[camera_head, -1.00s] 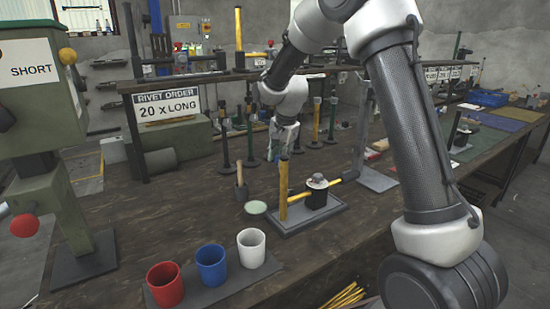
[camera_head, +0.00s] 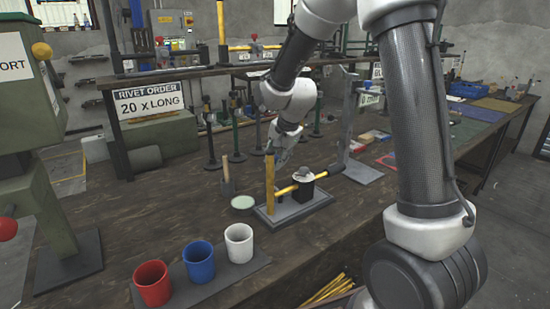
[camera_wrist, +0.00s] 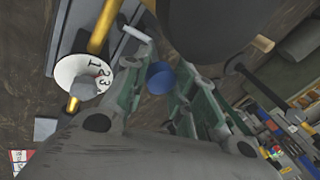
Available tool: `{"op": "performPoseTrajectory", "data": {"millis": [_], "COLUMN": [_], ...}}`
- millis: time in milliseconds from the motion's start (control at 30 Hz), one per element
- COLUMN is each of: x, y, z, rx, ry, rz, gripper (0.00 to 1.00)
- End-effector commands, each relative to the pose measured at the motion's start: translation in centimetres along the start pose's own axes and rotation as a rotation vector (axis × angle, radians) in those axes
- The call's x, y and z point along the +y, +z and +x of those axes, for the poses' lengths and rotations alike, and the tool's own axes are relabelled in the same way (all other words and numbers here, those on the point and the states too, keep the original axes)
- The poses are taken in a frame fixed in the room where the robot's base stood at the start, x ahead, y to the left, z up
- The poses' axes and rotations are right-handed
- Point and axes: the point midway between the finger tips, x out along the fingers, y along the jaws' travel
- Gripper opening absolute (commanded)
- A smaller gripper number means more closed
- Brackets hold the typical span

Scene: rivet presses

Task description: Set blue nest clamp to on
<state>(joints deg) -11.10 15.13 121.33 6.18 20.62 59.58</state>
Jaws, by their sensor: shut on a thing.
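In the wrist view, a round blue knob (camera_wrist: 160,77) sits between the two green-lined fingers of my gripper (camera_wrist: 164,72). My gripper is shut on this knob. In the head view my gripper (camera_head: 281,148) is low over the bench, just behind an upright yellow post (camera_head: 269,180). The knob cannot be made out there. The post stands on a grey base plate (camera_head: 290,212) with a yellow bar (camera_head: 284,190) and a black block (camera_head: 302,190). A white dial marked 1, 2, 3 (camera_wrist: 68,72) shows left of the fingers in the wrist view.
Red (camera_head: 152,282), blue (camera_head: 199,262) and white (camera_head: 239,243) cups stand on a grey strip at the front. A pale green disc (camera_head: 242,202) lies left of the plate. A grey upright stand (camera_head: 347,130) is to its right. A green press (camera_head: 45,170) stands at far left.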

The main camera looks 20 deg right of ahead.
Motion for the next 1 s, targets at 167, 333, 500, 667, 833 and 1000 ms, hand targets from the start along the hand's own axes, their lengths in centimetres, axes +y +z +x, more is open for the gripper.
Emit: {"op": "performPoseTrajectory", "data": {"millis": [167,333,500,667,833,1000], "x": [1.26,1.28,1.24,1.06,0.92,0.82], "y": [0.26,0.23,0.23,0.25,0.27,0.27], "z": [0.28,0.29,0.28,0.22,0.19,0.17], "rx": [-0.011,-0.011,-0.011,-0.01,-0.009,-0.008], "ry": [0.027,0.027,0.026,0.022,0.02,0.018], "rz": [0.006,0.006,0.006,0.004,0.003,0.002], "gripper": [0.0,0.0,0.5,0.5,0.5,0.5]}}
